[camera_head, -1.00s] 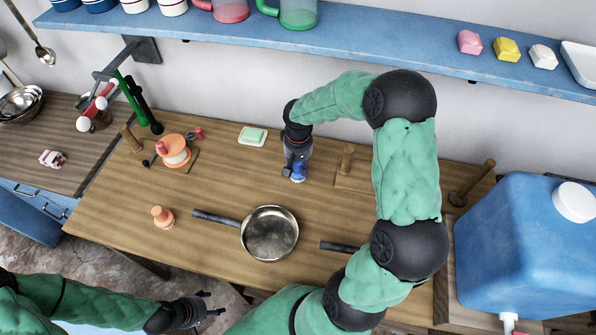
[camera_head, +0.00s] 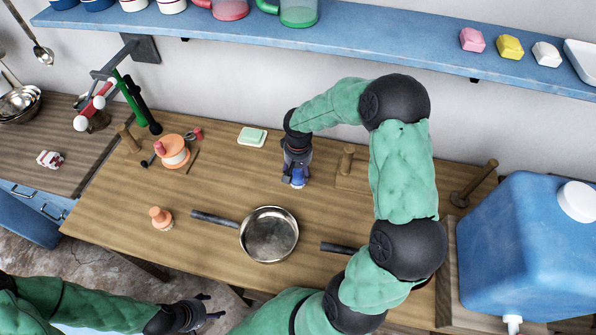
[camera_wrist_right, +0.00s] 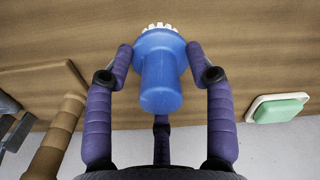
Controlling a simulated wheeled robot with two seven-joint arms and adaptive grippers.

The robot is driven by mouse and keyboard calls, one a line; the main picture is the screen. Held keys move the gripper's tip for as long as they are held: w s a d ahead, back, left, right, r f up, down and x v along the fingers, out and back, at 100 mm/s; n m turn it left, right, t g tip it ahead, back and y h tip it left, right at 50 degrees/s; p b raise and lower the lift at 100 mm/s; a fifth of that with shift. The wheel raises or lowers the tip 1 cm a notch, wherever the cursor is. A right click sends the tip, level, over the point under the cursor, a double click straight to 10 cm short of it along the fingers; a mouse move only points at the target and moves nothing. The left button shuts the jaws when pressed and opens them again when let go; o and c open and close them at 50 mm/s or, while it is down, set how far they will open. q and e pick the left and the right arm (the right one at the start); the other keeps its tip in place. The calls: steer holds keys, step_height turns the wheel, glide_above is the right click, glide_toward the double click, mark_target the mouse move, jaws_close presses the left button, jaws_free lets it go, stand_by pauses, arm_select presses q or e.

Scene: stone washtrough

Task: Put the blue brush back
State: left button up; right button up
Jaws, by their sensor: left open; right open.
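The blue brush (camera_head: 298,179) is at the back middle of the wooden worktop, below my right gripper. In the right wrist view the blue brush (camera_wrist_right: 160,75) shows a rounded blue body and white bristles at its far end. My right gripper (camera_head: 297,172) is open, with its fingers around the brush; in the wrist view the fingers (camera_wrist_right: 159,52) stand on both sides of it. Whether they touch it, I cannot tell. My left gripper (camera_head: 205,308) is open and empty, low at the front left, off the worktop edge.
A wooden peg (camera_head: 346,160) stands just right of the brush. A green soap (camera_head: 252,136) lies to the left. A steel pan (camera_head: 268,235), an orange brush (camera_head: 161,218) and an orange spool (camera_head: 173,151) are on the worktop. A blue canister (camera_head: 525,250) is at right.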

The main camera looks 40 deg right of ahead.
steer(key=shift+r, duration=0.55)
step_height(320, 180, up, 11)
steer(key=p, duration=0.3)
steer(key=shift+r, duration=0.15)
